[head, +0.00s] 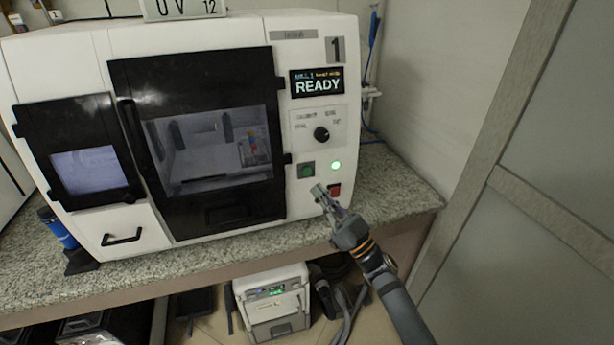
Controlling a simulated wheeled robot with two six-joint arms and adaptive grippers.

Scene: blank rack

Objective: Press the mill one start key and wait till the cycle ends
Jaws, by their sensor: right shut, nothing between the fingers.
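The mill (90,45), a white machine with black doors and a large "1" at its upper right, stands on a speckled counter. Its display (317,84) reads READY. Below the display is a panel with a black knob (321,134). A green square key (306,170) sits lower on the panel, with a lit green lamp (336,166) to its right. A red key (335,190) is below the lamp, partly behind my gripper. My right gripper (320,192) is shut and empty, its tips just below the green key; contact with the panel cannot be told. My left gripper is not in view.
The mill's dark windowed door (140,85) is closed. The granite counter (395,195) has free room right of the mill. A blue bottle (58,228) stands at the left. A white unit (272,300) stands below the counter. A grey door frame (490,130) borders the right.

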